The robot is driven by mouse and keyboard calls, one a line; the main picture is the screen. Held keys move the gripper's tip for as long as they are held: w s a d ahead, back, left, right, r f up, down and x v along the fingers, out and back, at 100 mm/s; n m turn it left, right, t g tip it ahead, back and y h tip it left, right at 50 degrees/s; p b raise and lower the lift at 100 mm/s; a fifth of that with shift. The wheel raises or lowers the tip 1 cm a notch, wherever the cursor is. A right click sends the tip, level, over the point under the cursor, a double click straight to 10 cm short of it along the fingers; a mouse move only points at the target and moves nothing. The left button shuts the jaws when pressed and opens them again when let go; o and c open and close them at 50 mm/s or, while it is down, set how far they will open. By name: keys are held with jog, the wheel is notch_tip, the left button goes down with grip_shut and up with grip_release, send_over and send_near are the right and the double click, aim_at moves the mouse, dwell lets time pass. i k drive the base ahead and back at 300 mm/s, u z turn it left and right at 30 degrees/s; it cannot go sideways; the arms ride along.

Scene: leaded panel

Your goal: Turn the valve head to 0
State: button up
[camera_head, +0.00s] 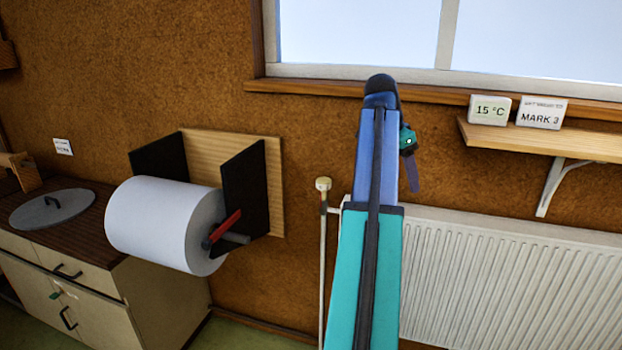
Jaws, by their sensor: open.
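The valve head (323,184) is a small cream knob on top of a thin upright pipe at the left end of the white radiator (500,270). Its scale and pointer are too small to read. My arm rises in front of the radiator, just right of the valve head. Part of my gripper (413,175) shows beyond the arm, pointing down, to the right of the valve head and apart from it. It is open, and nothing shows in it. The rest of it is hidden behind my arm.
A wooden shelf (560,142) holds a display reading 15 °C (489,109) and a card reading MARK 3 (541,113). A large paper roll (155,222) on a wall holder juts out left of the valve. A cabinet (150,300) stands at left.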

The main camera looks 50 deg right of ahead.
aim_at(324, 184)
jog(key=i, duration=1.1)
jog(key=z, duration=0.05)
